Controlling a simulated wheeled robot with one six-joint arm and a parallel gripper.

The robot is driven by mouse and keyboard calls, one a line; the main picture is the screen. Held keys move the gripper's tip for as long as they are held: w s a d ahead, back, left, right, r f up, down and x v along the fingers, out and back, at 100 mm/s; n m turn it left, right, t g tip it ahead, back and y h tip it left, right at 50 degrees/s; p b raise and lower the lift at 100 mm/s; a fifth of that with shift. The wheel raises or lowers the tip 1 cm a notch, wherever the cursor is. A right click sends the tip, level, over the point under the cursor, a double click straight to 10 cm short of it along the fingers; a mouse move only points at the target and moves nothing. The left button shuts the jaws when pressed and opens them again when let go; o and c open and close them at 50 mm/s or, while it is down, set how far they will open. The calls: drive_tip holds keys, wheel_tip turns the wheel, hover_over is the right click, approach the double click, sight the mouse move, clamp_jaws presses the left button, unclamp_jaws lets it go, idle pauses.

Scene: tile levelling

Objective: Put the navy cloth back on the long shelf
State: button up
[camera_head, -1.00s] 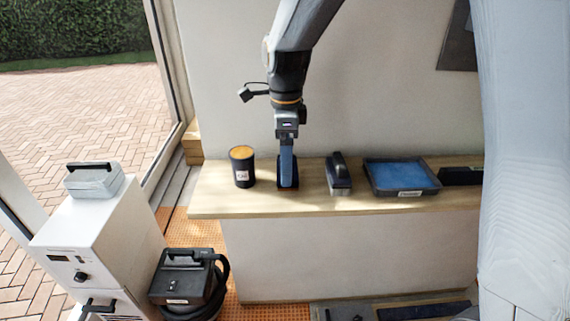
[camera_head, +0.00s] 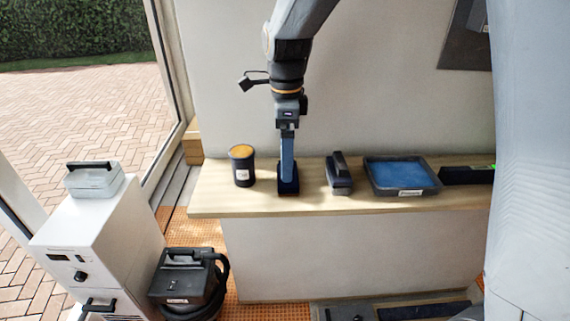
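The long shelf (camera_head: 225,205) is a pale wooden board on a white wall base. My gripper (camera_head: 288,174) points straight down over its left part. A small dark navy piece (camera_head: 289,188), which looks like the navy cloth, is at the fingertips and appears to rest on the shelf top. The long blue-grey finger is seen edge-on, so the gap between the fingers is hidden. I cannot tell whether the fingers grip the cloth or only stand at it.
A black cup with an orange top (camera_head: 242,166) stands just left of my gripper. A dark handled float (camera_head: 338,175) and a blue-filled tray (camera_head: 402,174) are to the right. A white cabinet (camera_head: 105,235) and black vacuum (camera_head: 187,280) stand on the floor at left.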

wheel_tip(320, 180, up, 8)
drive_tip(key=b, duration=0.1)
idle(0.5)
